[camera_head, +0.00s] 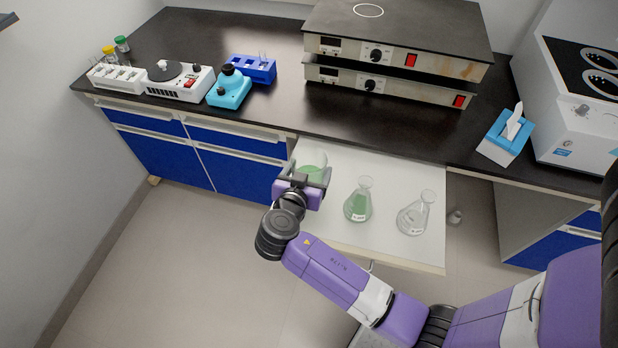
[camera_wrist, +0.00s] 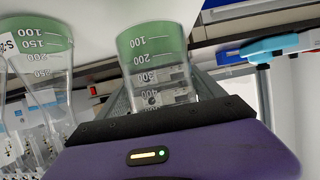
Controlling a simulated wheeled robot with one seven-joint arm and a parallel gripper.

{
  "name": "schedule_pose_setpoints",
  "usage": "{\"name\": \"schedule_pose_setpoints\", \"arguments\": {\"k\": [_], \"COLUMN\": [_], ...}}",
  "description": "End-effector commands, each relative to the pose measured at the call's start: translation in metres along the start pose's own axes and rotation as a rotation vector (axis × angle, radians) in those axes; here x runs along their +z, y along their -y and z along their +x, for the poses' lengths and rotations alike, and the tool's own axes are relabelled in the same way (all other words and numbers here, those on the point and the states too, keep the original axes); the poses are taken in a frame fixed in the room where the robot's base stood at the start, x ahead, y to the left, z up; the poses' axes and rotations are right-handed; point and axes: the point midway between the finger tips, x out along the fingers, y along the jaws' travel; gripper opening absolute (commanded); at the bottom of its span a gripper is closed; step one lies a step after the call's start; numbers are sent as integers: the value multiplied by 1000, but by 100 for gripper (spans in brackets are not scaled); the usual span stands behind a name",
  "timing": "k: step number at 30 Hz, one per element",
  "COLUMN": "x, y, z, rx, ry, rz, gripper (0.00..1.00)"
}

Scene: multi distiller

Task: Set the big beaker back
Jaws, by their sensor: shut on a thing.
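The big beaker (camera_head: 312,161) is clear glass with green liquid in it. My gripper (camera_head: 304,180) is shut on it at the left end of the white pull-out shelf (camera_head: 345,160). In the wrist view, the beaker (camera_wrist: 152,45) shows with its graduations inverted and the green liquid at the top of the picture. My gripper (camera_wrist: 155,112) covers part of the glass there. The beaker looks upright. I cannot tell whether its base touches the shelf.
On the shelf stand a flask with green liquid (camera_head: 358,203) and a clear flask (camera_head: 415,216), right of the beaker. The dark counter (camera_head: 270,115) overhangs the back of the shelf. It carries stacked hotplates (camera_head: 385,85), a turquoise device (camera_head: 229,90) and a tissue box (camera_head: 505,140).

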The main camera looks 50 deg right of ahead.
Motion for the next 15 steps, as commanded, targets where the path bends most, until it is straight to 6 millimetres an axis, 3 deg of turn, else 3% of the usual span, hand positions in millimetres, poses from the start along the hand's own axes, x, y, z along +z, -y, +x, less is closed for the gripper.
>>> {"name": "schedule_pose_setpoints", "arguments": {"k": [9,15], "x": [31,36], "y": [0,0], "z": [13,15], "rx": [0,0], "ry": [-1,-2], "rz": [-1,2], "gripper": [9,9]}}
